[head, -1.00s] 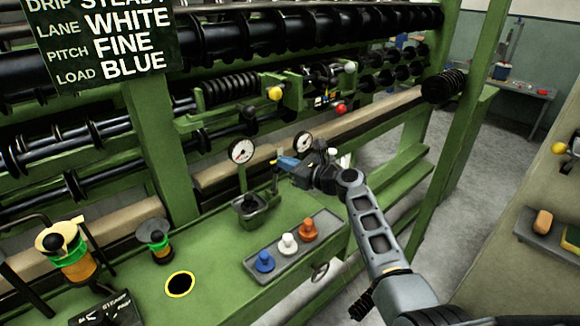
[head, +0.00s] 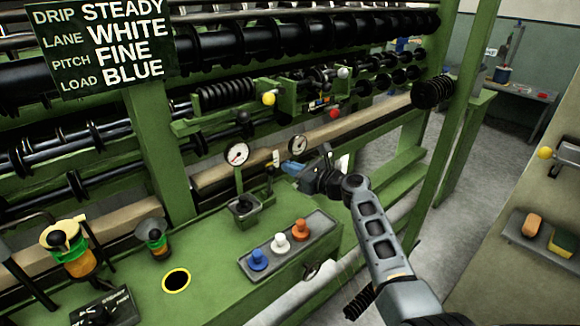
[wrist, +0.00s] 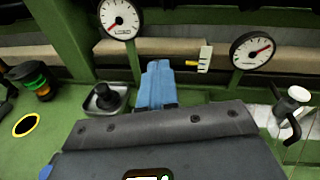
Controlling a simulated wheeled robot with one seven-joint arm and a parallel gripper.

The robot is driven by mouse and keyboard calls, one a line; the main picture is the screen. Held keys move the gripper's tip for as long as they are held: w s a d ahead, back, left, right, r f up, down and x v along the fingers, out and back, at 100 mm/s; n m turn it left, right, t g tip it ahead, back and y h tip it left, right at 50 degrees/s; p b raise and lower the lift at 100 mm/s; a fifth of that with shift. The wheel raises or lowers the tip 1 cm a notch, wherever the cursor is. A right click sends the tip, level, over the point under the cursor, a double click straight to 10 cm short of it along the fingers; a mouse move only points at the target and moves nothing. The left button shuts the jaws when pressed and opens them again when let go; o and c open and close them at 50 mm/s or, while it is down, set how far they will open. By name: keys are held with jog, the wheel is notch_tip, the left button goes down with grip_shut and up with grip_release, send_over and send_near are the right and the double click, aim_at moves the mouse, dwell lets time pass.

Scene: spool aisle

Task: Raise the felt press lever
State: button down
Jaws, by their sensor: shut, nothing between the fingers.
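My gripper (head: 293,168) is shut and empty, its blue fingers pointing left over the green machine bench. In the wrist view the shut fingers (wrist: 157,85) stand between two dial gauges. A white tag with a yellow tip (wrist: 203,60) shows just right of the fingers; it also shows in the head view (head: 276,158). I cannot tell for certain which part is the felt press lever. Ball-ended levers are on the machine: a yellow knob (head: 268,98), a red knob (head: 337,113) and a black knob (head: 242,117). None touches my gripper.
Two gauges (head: 236,154) (head: 297,145) stand near my gripper. A tray (head: 313,226) holds blue, white and orange pegs. A black knob in a square cup (head: 243,208) and a yellow-rimmed hole (head: 176,281) are on the bench. Grey floor (head: 440,180) is open at right.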

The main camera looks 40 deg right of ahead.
jog(key=s+d+r, duration=0.1)
jog(key=s+r, duration=0.4)
jog(key=r, duration=0.3)
jog(key=shift+d+p, duration=0.3)
jog(key=shift+p, duration=0.05)
jog(key=s+a+f+n+g+h, duration=0.25)
jog(key=s+a+f+n, duration=0.45)
jog(key=s+f, duration=0.55)
jog(key=s+a+f+n+h, duration=0.1)
jog(key=s+a+f+n, duration=0.15)
jog(key=s, duration=0.35)
jog(key=s+a+f+n+h, duration=0.1)
jog(key=s+a+f+n, duration=0.1)
jog(key=s+a+n, duration=0.35)
jog(key=s+a+r+n, duration=0.3)
jog(key=s+r+n, duration=0.2)
jog(key=s, duration=0.3)
jog(key=s+a+r+n+y, duration=0.1)
jog(key=s+a+r+n, duration=0.2)
jog(key=s, duration=0.6)
jog(key=s+a+r+n, duration=0.3)
jog(key=s+r+n, duration=0.4)
jog(key=s+n, duration=0.1)
jog(key=shift+s+a+r+n+t+y, duration=0.15)
jog(key=shift+s+r+n+t+y, duration=0.25)
jog(key=shift+n, duration=0.4)
